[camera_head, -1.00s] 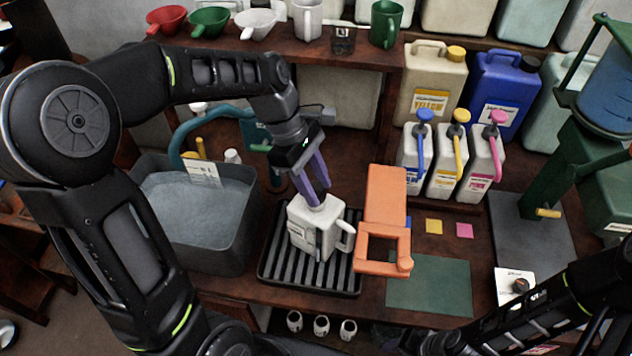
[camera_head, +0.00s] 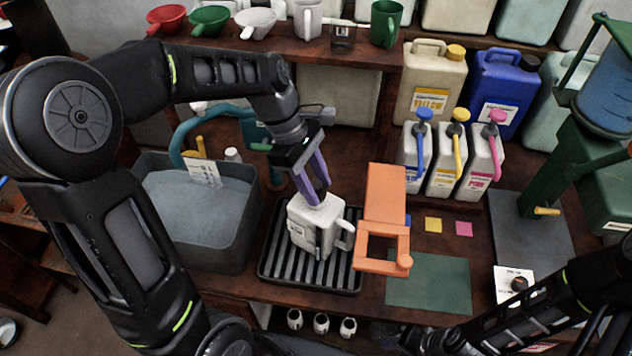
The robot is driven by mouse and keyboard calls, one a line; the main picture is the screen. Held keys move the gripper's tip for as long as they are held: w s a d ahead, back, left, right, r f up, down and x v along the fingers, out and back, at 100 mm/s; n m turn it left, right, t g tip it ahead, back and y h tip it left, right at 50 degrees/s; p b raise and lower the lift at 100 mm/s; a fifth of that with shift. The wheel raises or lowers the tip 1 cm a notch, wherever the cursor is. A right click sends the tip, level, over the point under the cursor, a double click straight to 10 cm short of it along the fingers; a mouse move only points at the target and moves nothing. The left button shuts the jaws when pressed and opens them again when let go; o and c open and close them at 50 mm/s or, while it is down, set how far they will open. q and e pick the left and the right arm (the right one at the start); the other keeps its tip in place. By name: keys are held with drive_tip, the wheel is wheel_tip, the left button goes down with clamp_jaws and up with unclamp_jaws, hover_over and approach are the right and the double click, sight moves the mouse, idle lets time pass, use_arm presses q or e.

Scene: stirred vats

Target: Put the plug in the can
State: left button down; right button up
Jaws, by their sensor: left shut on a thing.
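The white can (camera_head: 303,234), with a handle on its right side, stands upright on a black ribbed tray (camera_head: 285,284). My left gripper (camera_head: 317,200) points down with its purple fingers at the top of the can. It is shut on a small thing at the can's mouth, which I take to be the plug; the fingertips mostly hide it. I cannot tell how deep the plug sits in the opening. My right arm comes in at the lower right, and its gripper end (camera_head: 425,343) is dark and unclear at the bottom edge.
An orange frame (camera_head: 385,195) stands close right of the can. A grey water basin (camera_head: 215,255) is to the left. Pump bottles (camera_head: 447,165) stand behind, right. A green mat (camera_head: 430,285) lies clear at front right.

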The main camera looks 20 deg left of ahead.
use_arm(q)
drive_tip(key=shift+f, duration=0.45)
idle(0.4)
drive_tip(key=shift+s+f+b, duration=0.25)
drive_tip(key=shift+f+b, duration=0.1)
drive_tip(key=shift+f, duration=0.1)
drive_tip(key=c, duration=0.9)
unclamp_jaws()
drive_tip(key=shift+c, duration=0.3)
drive_tip(key=o, duration=0.5)
drive_tip(key=shift+a, duration=0.1)
drive_tip(key=shift+o, duration=0.2)
drive_tip(key=shift+f, duration=0.1)
drive_tip(key=shift+w+r+p, duration=0.2)
drive_tip(key=shift+r+p, duration=0.75)
drive_tip(key=shift+r, duration=0.1)
drive_tip(key=shift+r+p, duration=2.65)
drive_tip(key=shift+r, duration=0.4)
